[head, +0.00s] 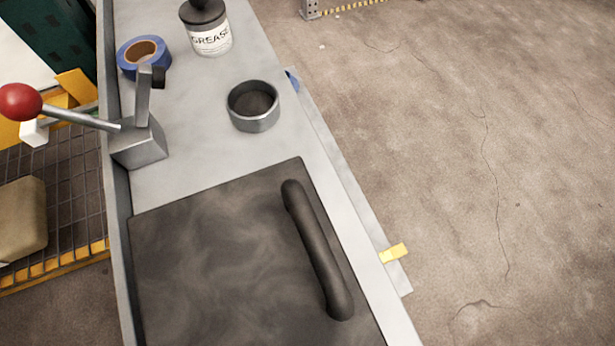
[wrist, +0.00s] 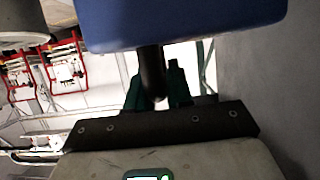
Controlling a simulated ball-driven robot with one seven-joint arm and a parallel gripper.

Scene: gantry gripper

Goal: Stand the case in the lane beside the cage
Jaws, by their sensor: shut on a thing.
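In the wrist view, a blue body (wrist: 185,22), which I take to be the case, fills the top of the picture. A dark handle (wrist: 152,78) sits below it, between the green fingers of my gripper (wrist: 157,82), which is shut on that handle. Only part of the case shows; its base and far side are out of view. My gripper is not in the head view. A yellow-edged mesh structure (head: 70,190), perhaps the cage, is at the left of the head view, with a tan block in it. I cannot identify the lane.
A grey bench top (head: 200,105) holds a dark plate with a black handle (head: 318,250), a metal ring (head: 254,107), a grease can (head: 208,28), blue tape (head: 143,55) and a red-knobbed lever (head: 20,102). Bare floor (head: 500,170) lies to the right. A grey wall is at the wrist view's right.

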